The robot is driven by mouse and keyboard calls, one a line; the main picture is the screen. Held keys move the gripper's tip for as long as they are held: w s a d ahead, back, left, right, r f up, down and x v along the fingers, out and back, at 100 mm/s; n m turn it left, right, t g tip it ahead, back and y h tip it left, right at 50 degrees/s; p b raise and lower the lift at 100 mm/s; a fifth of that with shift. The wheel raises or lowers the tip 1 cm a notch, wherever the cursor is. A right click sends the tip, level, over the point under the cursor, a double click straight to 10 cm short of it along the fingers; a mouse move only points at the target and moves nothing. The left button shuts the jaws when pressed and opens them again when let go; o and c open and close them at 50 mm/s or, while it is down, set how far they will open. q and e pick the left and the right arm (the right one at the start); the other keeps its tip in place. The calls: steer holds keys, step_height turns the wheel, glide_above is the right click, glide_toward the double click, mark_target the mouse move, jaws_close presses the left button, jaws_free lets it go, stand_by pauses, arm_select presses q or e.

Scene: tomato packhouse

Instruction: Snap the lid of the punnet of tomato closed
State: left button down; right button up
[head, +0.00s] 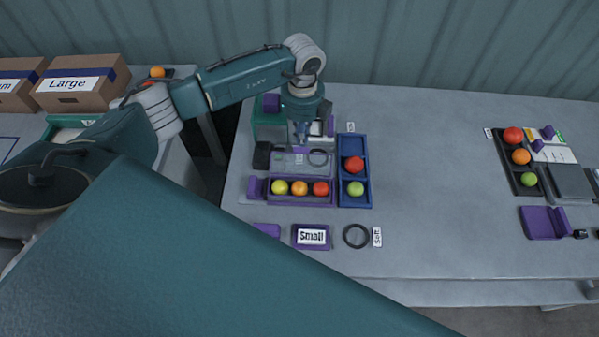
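The purple punnet (300,200) stands on the table and holds a yellow, an orange and a red tomato in a row. Its pale see-through lid (287,167) is open, on the far side of the punnet; its exact tilt is hard to tell. The tomatoes are uncovered. My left gripper (302,136) points down just beyond the lid, above the table. Its fingers are small and dark here, so I cannot tell whether they are open or touch the lid. My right gripper is out of view.
A blue tray (348,200) with a red and a green tomato stands right of the punnet. A "Small" label block (311,237) and a black ring (356,236) lie in front. A dark tray (510,167) stands far right. The table's middle right is clear.

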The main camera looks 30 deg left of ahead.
mark_target(301, 149)
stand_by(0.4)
arm_select(q)
steer(key=shift+s+d+r+p, duration=0.15)
steer(key=shift+s+r+p, duration=0.1)
steer(key=shift+s+p, duration=0.2)
steer(key=shift+s+d+r+p, duration=0.2)
steer(key=shift+s+d+p, duration=0.15)
steer(key=shift+s+p, duration=0.3)
steer(key=shift+s+d+r+p, duration=0.15)
steer(key=shift+s+d+p, duration=0.15)
steer(key=shift+s+p, duration=0.25)
steer(key=shift+s+d+r+p, duration=0.15)
steer(key=shift+s+d+p, duration=0.15)
steer(key=shift+s, duration=0.25)
steer(key=shift+s+d+r+p, duration=0.1)
steer(key=shift+s+d+p, duration=0.1)
steer(key=shift+s+p, duration=0.3)
steer(key=shift+s+d+r+p, duration=0.15)
steer(key=shift+s+d+p, duration=0.15)
steer(key=shift+s, duration=0.3)
step_height(301, 149, up, 8)
steer(key=p, duration=0.5)
steer(key=shift+p, duration=0.3)
